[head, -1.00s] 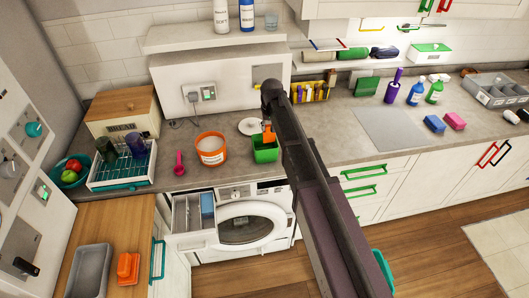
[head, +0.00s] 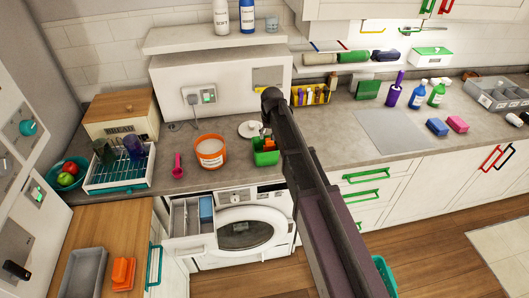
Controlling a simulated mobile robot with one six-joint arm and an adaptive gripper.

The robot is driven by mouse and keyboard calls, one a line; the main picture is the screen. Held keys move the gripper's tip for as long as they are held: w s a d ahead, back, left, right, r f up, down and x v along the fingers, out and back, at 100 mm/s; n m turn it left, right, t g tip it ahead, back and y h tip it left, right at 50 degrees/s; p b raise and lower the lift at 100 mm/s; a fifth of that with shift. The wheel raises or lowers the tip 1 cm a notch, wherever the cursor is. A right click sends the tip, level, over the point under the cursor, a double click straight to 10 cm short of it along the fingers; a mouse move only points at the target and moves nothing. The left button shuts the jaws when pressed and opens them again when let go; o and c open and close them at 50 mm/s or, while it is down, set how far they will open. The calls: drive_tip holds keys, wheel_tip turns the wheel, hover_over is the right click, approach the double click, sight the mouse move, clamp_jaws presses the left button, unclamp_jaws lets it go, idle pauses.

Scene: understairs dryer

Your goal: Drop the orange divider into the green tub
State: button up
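The green tub (head: 265,158) stands on the grey counter above the washing machine, right of an orange-rimmed white bucket. The orange divider (head: 268,143) shows as a small orange piece at the tub's opening, its lower part hidden by the tub wall. My gripper (head: 267,133) is at the end of my dark arm, directly above the tub and close to the divider. The gripper is small and dark here, so I cannot tell whether its fingers hold the divider or are apart.
The white bucket with orange rim (head: 210,151) and a pink scoop (head: 178,166) are left of the tub. A white round lid (head: 250,129) lies behind it. A yellow caddy (head: 311,95) is behind right. Below is a washing machine with an open detergent drawer (head: 188,244).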

drive_tip(key=shift+r, duration=0.2)
idle(0.4)
wheel_tip(320, 180, up, 6)
drive_tip(key=p, duration=0.6)
drive_tip(key=shift+r+p, duration=0.1)
drive_tip(key=shift+p, duration=0.2)
drive_tip(key=shift+f+m+b, duration=0.3)
drive_tip(key=shift+f+b, duration=0.05)
drive_tip(key=shift+a+f+m, duration=0.15)
drive_tip(key=shift+m, duration=0.95)
drive_tip(key=shift+m, duration=0.4)
